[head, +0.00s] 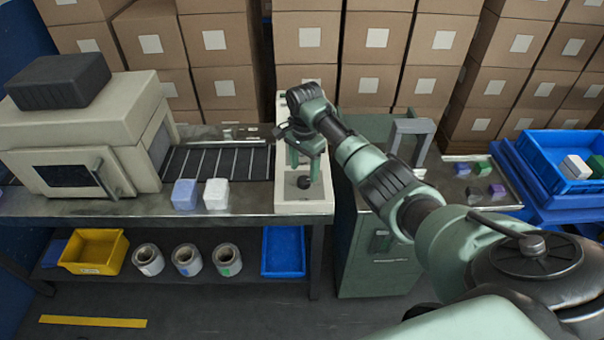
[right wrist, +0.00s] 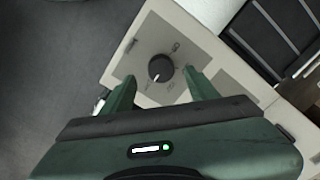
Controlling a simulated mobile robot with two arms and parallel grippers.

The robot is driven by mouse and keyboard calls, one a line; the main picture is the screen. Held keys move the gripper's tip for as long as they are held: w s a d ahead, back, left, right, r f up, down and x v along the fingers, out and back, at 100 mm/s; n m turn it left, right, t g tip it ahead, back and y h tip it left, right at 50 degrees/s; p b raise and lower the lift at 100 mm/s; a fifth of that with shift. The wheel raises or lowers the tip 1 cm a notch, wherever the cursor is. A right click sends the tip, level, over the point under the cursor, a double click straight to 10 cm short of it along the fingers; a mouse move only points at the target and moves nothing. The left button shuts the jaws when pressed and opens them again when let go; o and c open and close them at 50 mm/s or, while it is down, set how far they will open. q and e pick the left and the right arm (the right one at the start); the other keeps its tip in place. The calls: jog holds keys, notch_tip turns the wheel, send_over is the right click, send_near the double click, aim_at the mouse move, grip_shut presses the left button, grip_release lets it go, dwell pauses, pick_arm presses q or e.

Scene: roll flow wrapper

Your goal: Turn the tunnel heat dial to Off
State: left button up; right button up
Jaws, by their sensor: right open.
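The heat dial is a round black knob (right wrist: 161,69) with a white pointer line, on a light panel with small printed marks around it. In the right wrist view the pointer aims down and slightly left; the marks are too small to read. In the head view the knob (head: 304,182) sits near the front end of the cream control panel (head: 303,207). My right gripper (head: 304,170) is above the panel, pointing down. In the right wrist view its open fingers (right wrist: 158,90) stand on either side of the knob, apart from it. My left gripper is not in view.
A cream tunnel machine (head: 70,135) stands left, with a roller conveyor (head: 218,163) running toward the panel. A blue block (head: 186,194) and white block (head: 216,194) sit at the bench front. A green cabinet (head: 375,260) stands right, below my arm.

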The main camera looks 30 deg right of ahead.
aim_at(304, 179)
notch_tip(304, 179, down, 4)
jog(key=shift+r, duration=0.2)
jog(key=shift+w+f, duration=0.1)
jog(key=shift+f, duration=0.15)
grip_shut()
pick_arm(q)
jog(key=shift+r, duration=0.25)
